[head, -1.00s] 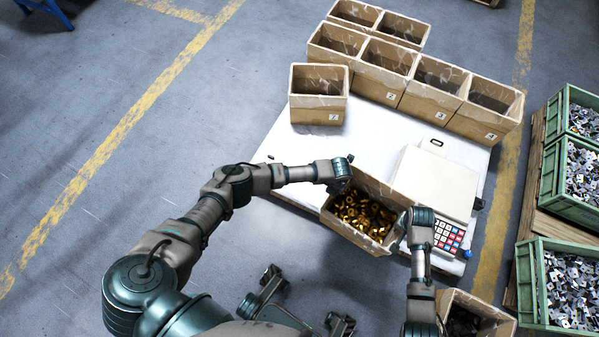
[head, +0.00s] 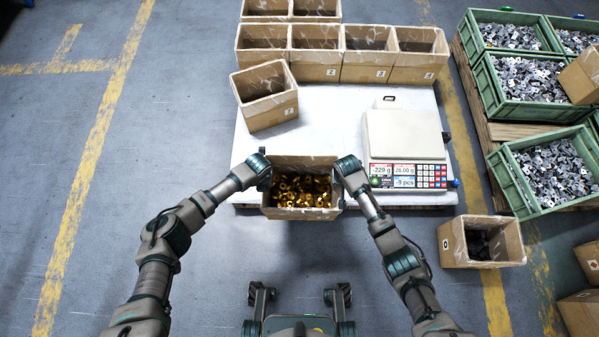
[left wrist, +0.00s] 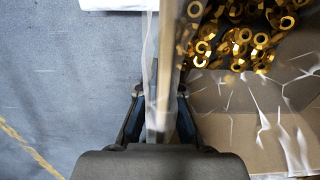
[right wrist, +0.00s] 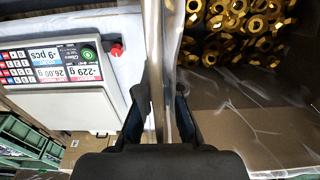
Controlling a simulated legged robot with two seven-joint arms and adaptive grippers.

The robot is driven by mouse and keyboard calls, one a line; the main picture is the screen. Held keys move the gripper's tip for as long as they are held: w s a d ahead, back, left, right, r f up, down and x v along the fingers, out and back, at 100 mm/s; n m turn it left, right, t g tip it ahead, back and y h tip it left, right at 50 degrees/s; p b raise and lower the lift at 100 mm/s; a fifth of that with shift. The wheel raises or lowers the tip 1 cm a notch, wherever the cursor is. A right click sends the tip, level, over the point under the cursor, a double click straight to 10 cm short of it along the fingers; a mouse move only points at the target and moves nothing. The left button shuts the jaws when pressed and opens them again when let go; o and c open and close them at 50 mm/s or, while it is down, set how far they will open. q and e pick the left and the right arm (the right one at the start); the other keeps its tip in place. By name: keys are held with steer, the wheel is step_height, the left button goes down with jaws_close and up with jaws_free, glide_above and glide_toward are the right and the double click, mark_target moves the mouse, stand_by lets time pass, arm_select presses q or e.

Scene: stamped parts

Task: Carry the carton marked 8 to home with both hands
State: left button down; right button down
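A brown carton (head: 300,214) filled with brass nuts (head: 302,188) is at the front edge of the white table, between my two grippers. Its number is not visible. My left gripper (head: 265,176) is shut on its left wall; the left wrist view shows the fingers (left wrist: 160,118) on both sides of the wall. My right gripper (head: 345,176) is shut on its right wall, and the right wrist view shows those fingers (right wrist: 168,115) straddling it. The carton looks level. I cannot tell whether its base touches the table.
A white table (head: 325,110) carries several empty cartons (head: 367,73) at the back, one turned carton (head: 272,118) and a scale (head: 405,135) reading -229 g. Right are green crates (head: 522,183) of metal parts and a floor carton (head: 482,262). Floor is open at left.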

mark_target(264, 204)
arm_select(q)
steer(key=shift+w+r, duration=0.15)
steer(key=shift+r, duration=0.1)
arm_select(e)
steer(key=shift+w+a+r, duration=0.15)
steer(key=shift+a+r, duration=0.05)
